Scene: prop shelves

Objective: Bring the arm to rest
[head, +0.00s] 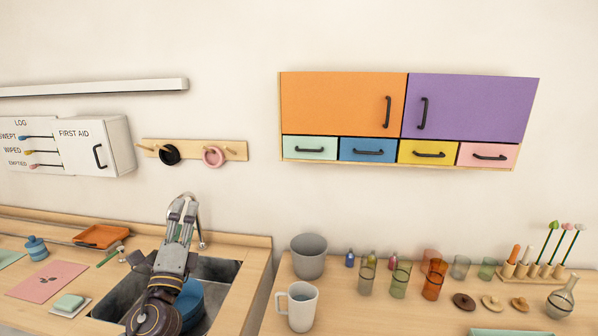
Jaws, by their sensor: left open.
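My left gripper (183,207) is in the middle left of the head view, above the sink (218,268). Its fingers point up toward the wall and hold nothing that I can see. It is open. My left arm comes up from the bottom edge and hides part of the sink and of a blue round vessel (190,300) in it. A metal tap (201,238) stands just behind the gripper; I cannot tell whether they touch. My right gripper is not in view.
A wall cabinet (343,103) with coloured doors and drawers hangs at the right. A peg rail (236,150) with two rings and a first aid box (118,147) hang at the left. A grey bucket (308,262), white mug (299,312) and several glasses crowd the right counter.

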